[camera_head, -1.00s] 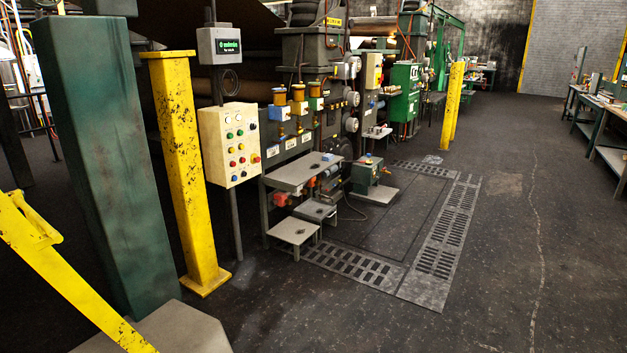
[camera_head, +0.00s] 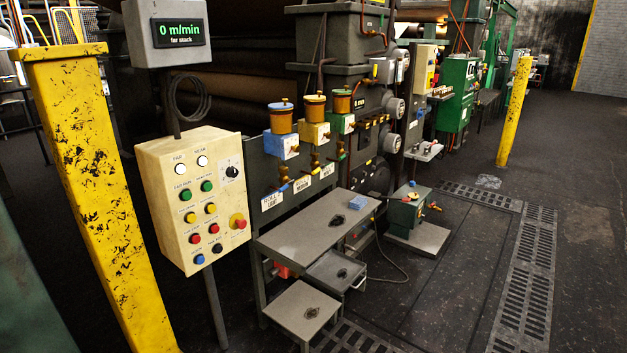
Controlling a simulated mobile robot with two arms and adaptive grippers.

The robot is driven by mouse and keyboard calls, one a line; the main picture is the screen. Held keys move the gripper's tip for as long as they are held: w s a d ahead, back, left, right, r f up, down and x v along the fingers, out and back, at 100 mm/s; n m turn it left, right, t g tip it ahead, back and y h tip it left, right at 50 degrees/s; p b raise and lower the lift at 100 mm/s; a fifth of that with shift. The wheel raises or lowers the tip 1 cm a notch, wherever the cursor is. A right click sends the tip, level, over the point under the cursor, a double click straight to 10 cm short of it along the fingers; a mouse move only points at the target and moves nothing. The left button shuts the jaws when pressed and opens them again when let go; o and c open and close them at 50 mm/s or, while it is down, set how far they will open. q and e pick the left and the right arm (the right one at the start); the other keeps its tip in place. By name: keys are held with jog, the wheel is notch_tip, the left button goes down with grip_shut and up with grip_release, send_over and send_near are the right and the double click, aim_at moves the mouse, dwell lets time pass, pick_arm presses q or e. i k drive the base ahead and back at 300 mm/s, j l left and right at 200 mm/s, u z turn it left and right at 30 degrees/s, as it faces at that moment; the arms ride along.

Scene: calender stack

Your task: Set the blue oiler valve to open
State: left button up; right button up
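Three oilers stand in a row on a dark panel behind a grey bench. The blue oiler (camera_head: 282,145) is the leftmost, with a blue block and an amber cup on top. A valve with a small handle (camera_head: 283,183) shows on the pipe below it, above a white label; its setting is too small to tell. The yellow oiler (camera_head: 314,133) is in the middle and the green oiler (camera_head: 342,122) is on the right. Neither of my grippers is in view.
A cream button box (camera_head: 195,200) stands left of the oilers, beside a yellow post (camera_head: 85,180). The grey bench (camera_head: 312,226) and a low step (camera_head: 302,310) stand in front of the oilers. A green machine (camera_head: 408,208) is to the right. Open floor (camera_head: 440,290) lies at right.

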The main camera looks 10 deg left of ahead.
aim_at(291, 182)
jog(key=i+u, duration=0.25)
jog(key=i, duration=0.2)
jog(key=i+l+u, duration=0.2)
jog(key=i, duration=0.2)
